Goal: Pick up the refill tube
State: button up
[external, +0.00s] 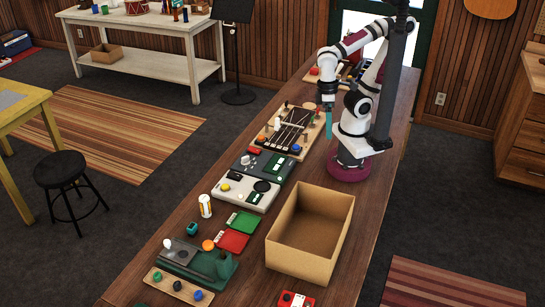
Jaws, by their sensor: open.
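A small white cylinder with an orange-yellow marking (205,206) stands upright on the long wooden bench, left of the cardboard box. It looks like the refill tube, but it is too small to be sure. My gripper (328,124) points down with its teal fingers above the bench, right of the stringed fretboard. It is open, and I see nothing held in it. It is well apart from the white cylinder, farther back along the bench. The gap between its fingers is hard to make out from here.
An open, empty-looking cardboard box (274,254) stands at the bench's right. Green (244,222) and red (232,241) trays lie beside the cylinder. A grey-white device (238,196), a fretboard tray (316,130) and a dark green station (222,278) crowd the left side.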

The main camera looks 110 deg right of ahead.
jog(key=w+a+m+y, duration=0.8)
jog(key=w, duration=0.4)
jog(key=m+t+h, duration=0.3)
jog(key=m+t, duration=0.9)
jog(key=m, duration=0.4)
send_near(204, 197)
jog(key=x, duration=1)
jog(key=shift+a+f, duration=0.1)
jog(key=shift+f, duration=0.3)
grip_shut()
